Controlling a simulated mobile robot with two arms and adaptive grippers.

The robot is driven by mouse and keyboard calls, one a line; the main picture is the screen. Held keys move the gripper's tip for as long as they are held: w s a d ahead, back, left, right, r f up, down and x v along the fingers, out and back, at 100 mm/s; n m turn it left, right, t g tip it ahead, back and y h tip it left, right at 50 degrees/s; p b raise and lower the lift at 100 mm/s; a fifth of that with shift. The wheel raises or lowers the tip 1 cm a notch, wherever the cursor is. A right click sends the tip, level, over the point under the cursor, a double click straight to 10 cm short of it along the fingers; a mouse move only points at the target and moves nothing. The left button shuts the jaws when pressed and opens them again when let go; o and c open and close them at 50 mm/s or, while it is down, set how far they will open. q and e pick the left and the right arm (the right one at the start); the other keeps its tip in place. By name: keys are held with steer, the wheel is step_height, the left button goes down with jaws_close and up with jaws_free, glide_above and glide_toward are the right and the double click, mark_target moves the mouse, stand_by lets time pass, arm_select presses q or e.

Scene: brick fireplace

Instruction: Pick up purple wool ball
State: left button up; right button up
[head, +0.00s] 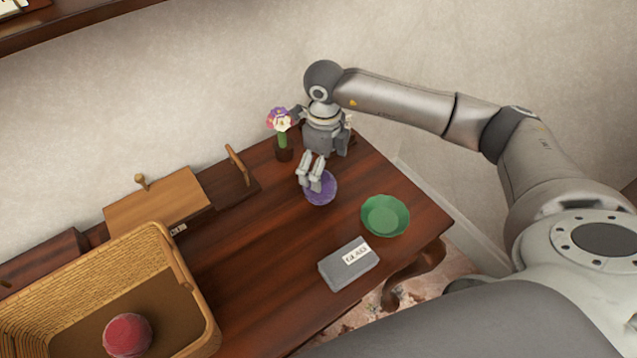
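The purple wool ball (322,190) is on the dark wooden table (250,250). My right gripper (311,181) reaches down from the back of the table. Its fingertips overlap the upper left of the ball in the picture. The two visible fingers are fairly close together. I cannot tell whether they touch the ball or are above it, nor whether they are shut. My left gripper is not in view.
A green bowl (385,216) and a grey box (349,264) with a label stand right of and in front of the ball. A flower vase (283,145) is close beside my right gripper. A wicker basket (205,335) holding a red ball (127,335) is at lower left.

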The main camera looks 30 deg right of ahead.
mark_target(324, 180)
step_height(324, 180, down, 3)
steer(key=shift+f, duration=0.1)
steer(key=f, duration=0.1)
steer(key=f+p, duration=0.2)
steer(key=f, duration=0.1)
steer(key=shift+s+a, duration=0.1)
steer(key=shift+s, duration=0.15)
steer(key=shift+f, duration=0.65)
steer(key=c, duration=1.1)
